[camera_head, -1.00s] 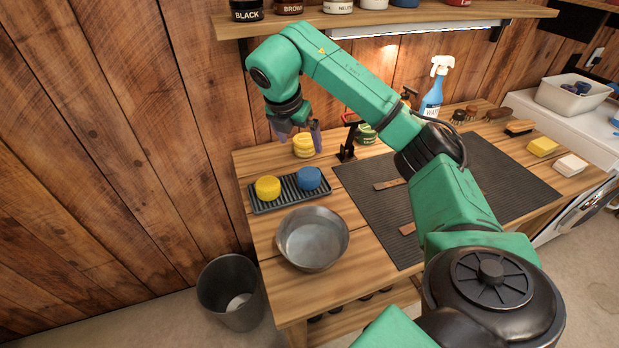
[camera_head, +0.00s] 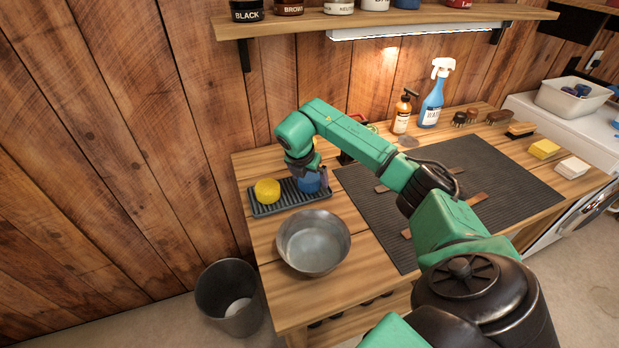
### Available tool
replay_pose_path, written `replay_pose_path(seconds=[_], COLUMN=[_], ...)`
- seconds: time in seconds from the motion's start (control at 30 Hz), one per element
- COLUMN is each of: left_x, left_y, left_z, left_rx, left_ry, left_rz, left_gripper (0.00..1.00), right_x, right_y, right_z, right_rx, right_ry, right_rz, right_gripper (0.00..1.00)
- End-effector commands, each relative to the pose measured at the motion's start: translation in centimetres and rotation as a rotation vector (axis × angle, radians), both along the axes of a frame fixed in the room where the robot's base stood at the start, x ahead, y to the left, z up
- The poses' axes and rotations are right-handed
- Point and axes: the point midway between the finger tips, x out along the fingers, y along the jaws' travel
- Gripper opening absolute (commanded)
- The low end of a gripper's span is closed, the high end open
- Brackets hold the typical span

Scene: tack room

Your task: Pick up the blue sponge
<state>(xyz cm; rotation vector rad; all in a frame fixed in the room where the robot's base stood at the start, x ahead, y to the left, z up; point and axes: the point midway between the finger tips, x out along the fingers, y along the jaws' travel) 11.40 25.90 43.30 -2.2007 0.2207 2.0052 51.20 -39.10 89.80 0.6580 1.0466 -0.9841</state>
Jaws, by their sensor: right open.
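The blue sponge (camera_head: 308,184) is a round blue piece on the right end of a dark ribbed tray (camera_head: 263,208). A round yellow sponge (camera_head: 267,190) sits to its left on the same tray. My right gripper (camera_head: 309,178) is at the blue sponge, pointing down, with its purple-grey fingers around or just above the sponge's upper part. It is open. My wrist hides part of the sponge, so I cannot tell whether the fingers touch it. My left gripper is not in view.
A metal bowl (camera_head: 313,243) stands just in front of the tray. A dark ribbed mat (camera_head: 480,180) covers the bench to the right. An amber bottle (camera_head: 402,113) and a blue spray bottle (camera_head: 432,98) stand behind. A bin (camera_head: 230,290) is on the floor at left.

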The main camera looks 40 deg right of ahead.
Motion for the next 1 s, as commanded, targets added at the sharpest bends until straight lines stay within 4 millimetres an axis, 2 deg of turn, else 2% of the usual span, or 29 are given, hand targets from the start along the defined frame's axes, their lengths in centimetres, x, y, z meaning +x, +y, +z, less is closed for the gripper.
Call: replay_pose_path(seconds=[0.13, 0.17, 0.2, 0.33, 0.6, 0.77, 0.87, 1.0], left_x=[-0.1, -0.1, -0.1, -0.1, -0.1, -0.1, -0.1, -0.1], left_y=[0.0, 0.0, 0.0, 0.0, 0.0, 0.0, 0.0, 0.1], left_z=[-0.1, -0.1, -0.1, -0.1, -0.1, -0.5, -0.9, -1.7], left_rx=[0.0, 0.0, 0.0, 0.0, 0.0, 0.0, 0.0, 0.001], left_ry=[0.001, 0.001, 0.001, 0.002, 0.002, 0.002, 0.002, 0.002], left_rz=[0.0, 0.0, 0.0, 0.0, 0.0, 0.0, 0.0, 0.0], left_gripper=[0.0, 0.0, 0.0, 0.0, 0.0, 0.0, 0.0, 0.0], right_x=[0.0, 0.0, 0.0, 0.0, 0.0, 0.1, 0.2, 0.2], right_y=[0.0, 0.0, 0.0, 0.0, 0.0, 0.0, 0.0, 0.0], right_z=[-0.1, -0.1, -0.1, 0.0, 0.1, 1.5, 3.5, 8.8], right_rx=[0.0, 0.0, 0.0, 0.0, 0.0, 0.0, 0.0, 0.0], right_ry=[-0.001, -0.001, -0.001, -0.001, -0.001, -0.004, -0.007, -0.012], right_rz=[0.0, 0.0, 0.0, 0.0, 0.0, 0.0, 0.001, 0.0], right_gripper=[1.0, 0.96, 0.81, 0.31, 0.31, 0.31, 0.31, 0.31])
